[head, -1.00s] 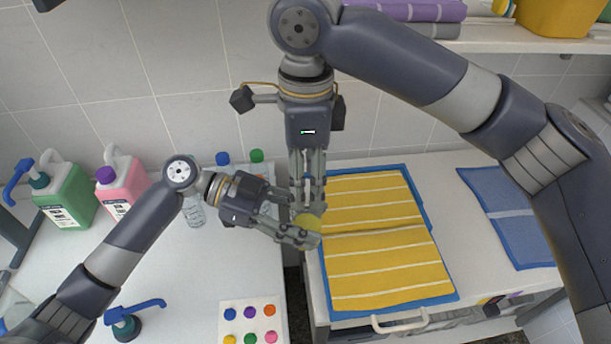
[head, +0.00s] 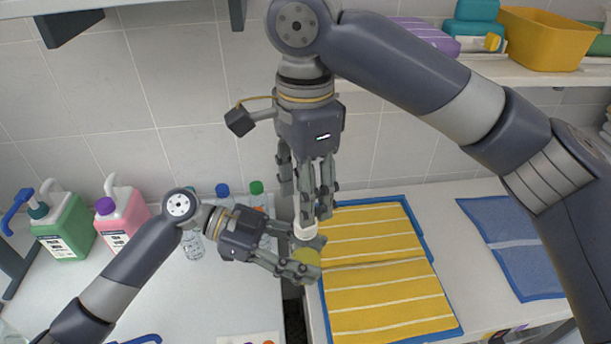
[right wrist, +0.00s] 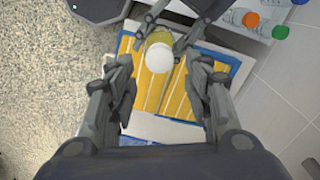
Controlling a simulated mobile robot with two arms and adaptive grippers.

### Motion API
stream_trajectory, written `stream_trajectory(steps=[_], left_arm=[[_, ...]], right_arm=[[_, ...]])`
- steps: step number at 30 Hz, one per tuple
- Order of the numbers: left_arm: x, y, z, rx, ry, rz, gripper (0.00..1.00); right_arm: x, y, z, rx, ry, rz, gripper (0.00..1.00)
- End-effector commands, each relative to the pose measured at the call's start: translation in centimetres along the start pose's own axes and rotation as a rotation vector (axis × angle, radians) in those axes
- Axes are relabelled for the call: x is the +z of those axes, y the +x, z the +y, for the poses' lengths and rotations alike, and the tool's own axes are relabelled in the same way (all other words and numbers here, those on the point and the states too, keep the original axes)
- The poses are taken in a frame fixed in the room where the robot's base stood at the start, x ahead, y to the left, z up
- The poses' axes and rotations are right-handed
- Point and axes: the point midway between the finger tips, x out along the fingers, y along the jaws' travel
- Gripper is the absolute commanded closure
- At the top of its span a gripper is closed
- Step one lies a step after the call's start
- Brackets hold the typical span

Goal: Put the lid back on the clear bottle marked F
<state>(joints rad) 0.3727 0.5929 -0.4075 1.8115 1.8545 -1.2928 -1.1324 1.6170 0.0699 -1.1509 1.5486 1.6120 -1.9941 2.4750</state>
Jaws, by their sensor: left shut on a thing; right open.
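My left gripper (head: 305,268) is shut on a small yellow-filled bottle (head: 307,257) and holds it up near the counter gap. A white lid (head: 305,231) sits on top of the bottle, which looks upright. The bottle's marking is not visible. My right gripper (head: 316,208) is open and empty just above the lid, fingers pointing down. In the right wrist view, the white lid (right wrist: 159,58) and part of the yellow bottle (right wrist: 159,37) show between the spread right fingers (right wrist: 162,88), with the left gripper's fingers around the bottle. Whether the lid is fully seated cannot be told.
A yellow striped towel (head: 385,297) lies on a blue one behind the bottle. Clear bottles with blue (head: 222,190) and green (head: 257,187) caps, a pink jug (head: 122,215) and a green jug (head: 67,230) stand on the left counter. A shelf (head: 530,72) is at upper right.

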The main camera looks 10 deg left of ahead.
Motion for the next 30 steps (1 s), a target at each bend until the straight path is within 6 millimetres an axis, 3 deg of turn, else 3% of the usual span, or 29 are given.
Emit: stream_trajectory(steps=[30], left_arm=[[0.0, 0.0, 0.0, 0.000, 0.000, 0.000, 1.00]], right_arm=[[0.0, -1.2, 0.0, 0.004, -1.708, 0.002, 0.54]])
